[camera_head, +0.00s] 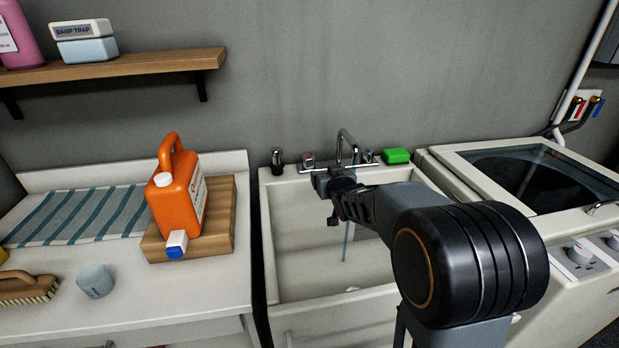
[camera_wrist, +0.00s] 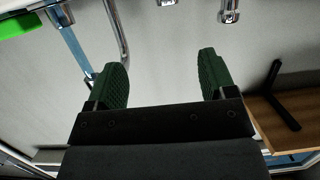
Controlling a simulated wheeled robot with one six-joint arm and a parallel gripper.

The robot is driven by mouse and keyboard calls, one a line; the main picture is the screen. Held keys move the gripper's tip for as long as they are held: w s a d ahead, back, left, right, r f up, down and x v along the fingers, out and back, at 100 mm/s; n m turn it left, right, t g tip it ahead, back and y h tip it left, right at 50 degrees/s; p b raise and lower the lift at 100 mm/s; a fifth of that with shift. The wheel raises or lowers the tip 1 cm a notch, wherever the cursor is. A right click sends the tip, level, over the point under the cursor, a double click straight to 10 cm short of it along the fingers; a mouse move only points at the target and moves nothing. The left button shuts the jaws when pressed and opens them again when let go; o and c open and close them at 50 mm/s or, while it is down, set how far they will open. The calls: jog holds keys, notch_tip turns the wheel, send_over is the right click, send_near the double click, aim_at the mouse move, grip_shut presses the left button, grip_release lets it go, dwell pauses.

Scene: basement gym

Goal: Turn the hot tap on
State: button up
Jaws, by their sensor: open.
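The sink tap has a tall chrome spout (camera_head: 347,143) at the back of the white sink. The hot handle (camera_head: 309,160), marked red, is left of the spout, and the cold handle (camera_head: 368,156), marked blue, is right of it. My gripper (camera_head: 322,184) is over the back of the sink, just in front of the hot handle in the picture; the exact gap is unclear. In the wrist view my gripper (camera_wrist: 162,78) is open, with nothing between its green fingers. Chrome ends at the top edge are cut off.
A green block (camera_head: 396,156) and a dark chrome-topped bottle (camera_head: 277,161) stand on the sink's back ledge. An orange jug (camera_head: 178,193) is on a wooden board at left. A washing machine (camera_head: 535,190) is at right. A shelf (camera_head: 120,75) hangs upper left.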

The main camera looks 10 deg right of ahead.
aim_at(311, 161)
jog(key=w+f+t, duration=0.1)
jog(key=w, duration=0.5)
jog(key=w+a+f+t+b, duration=0.1)
jog(key=w+f, duration=0.1)
jog(key=w, duration=0.4)
jog(key=w+a+f+y, duration=0.1)
jog(key=w, duration=0.5)
jog(key=shift+f+n+t, duration=0.2)
jog(key=shift+n+t, duration=0.1)
jog(key=shift+t, duration=0.1)
jog(key=shift+c, duration=0.4)
